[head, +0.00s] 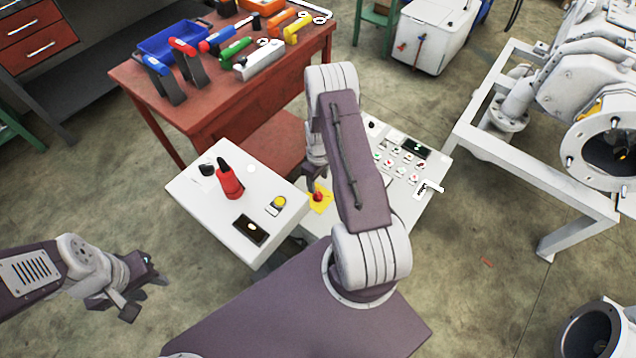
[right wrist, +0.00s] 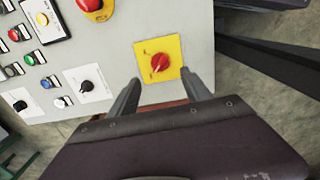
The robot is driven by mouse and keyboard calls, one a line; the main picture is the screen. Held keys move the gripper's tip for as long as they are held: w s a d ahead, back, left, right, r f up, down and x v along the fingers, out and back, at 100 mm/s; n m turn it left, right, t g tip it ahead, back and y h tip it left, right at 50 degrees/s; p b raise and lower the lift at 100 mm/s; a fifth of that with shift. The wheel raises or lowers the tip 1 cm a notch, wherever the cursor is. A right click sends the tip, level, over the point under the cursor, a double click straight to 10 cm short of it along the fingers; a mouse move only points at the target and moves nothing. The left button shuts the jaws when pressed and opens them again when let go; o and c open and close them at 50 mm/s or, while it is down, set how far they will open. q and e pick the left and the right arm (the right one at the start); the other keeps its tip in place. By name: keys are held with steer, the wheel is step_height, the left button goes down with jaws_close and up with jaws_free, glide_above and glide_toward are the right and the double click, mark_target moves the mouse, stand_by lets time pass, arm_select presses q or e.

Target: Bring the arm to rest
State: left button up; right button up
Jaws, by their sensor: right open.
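My right gripper (head: 315,182) is over the white control panel in the middle of the head view, partly hidden by its own arm. In the right wrist view its two fingers (right wrist: 160,92) are apart with nothing between them. A red rotary knob (right wrist: 159,63) on a yellow plate is just beyond the fingertips, and I see no contact. The same knob (head: 318,197) shows in the head view beside the gripper. My left gripper (head: 138,293) hangs at the lower left over the floor, away from the panels; its jaw gap is unclear.
A second white panel (head: 205,215) with a red handle (head: 229,182) stands left of my right arm. A red table (head: 190,115) with tools and a blue bin (head: 170,40) stands behind. A white metal frame (head: 480,110) holds machinery at right.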

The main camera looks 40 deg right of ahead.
stand_by(0.4)
steer(key=w+a+r+n+t+p, duration=0.25)
steer(key=w+r+p, duration=0.35)
steer(key=r, duration=0.7)
steer(key=s+a+r+p, duration=0.1)
steer(key=a+r, duration=0.2)
steer(key=r, duration=0.4)
steer(key=a+r+t+p, duration=0.1)
steer(key=a+r+p, duration=0.1)
steer(key=a+r, duration=0.3)
steer(key=s+a+r+p, duration=0.1)
steer(key=a+r, duration=0.1)
steer(key=r, duration=0.6)
steer(key=s+a+r+m+p, duration=0.2)
steer(key=s+a+r, duration=0.25)
steer(key=s, duration=0.45)
steer(key=s+f+m+g, duration=0.2)
steer(key=s+m, duration=0.2)
steer(key=s, duration=0.3)
steer(key=shift+d+f, duration=0.3)
steer(key=shift+d, duration=0.15)
